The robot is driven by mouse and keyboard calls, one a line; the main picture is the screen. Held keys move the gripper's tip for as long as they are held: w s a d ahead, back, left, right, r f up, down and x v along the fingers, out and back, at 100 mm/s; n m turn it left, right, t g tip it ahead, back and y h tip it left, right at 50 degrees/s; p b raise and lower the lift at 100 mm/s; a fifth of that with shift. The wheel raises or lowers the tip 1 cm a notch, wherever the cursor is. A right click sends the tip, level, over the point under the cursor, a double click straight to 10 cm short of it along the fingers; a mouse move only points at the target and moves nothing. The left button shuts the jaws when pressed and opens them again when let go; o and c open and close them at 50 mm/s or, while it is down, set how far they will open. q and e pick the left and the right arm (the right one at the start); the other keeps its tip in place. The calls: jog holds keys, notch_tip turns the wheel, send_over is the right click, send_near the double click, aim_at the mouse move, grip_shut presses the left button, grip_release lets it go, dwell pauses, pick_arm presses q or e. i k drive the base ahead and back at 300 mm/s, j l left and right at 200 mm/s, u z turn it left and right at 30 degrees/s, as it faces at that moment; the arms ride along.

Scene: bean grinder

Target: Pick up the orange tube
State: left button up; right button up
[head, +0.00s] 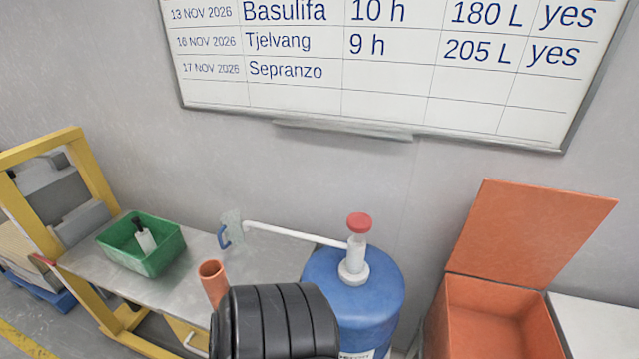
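The orange tube (212,283) shows in the lower middle of the head view, in front of the metal table's front edge. Its open round top faces up and it leans slightly. A black ribbed rounded body (283,322) is close on its right and hides its lower part. I cannot tell what holds or supports the tube. Neither of my grippers can be made out in this view.
A metal table (195,270) carries a green bin (143,245) with a white bottle (145,238) inside. A blue drum (375,300) with a red-topped pump (357,240) stands right of it. An open orange box (495,318) is at right. A whiteboard (400,75) hangs behind.

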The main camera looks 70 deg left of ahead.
aim_at(212, 274)
jog(key=u, duration=3.2)
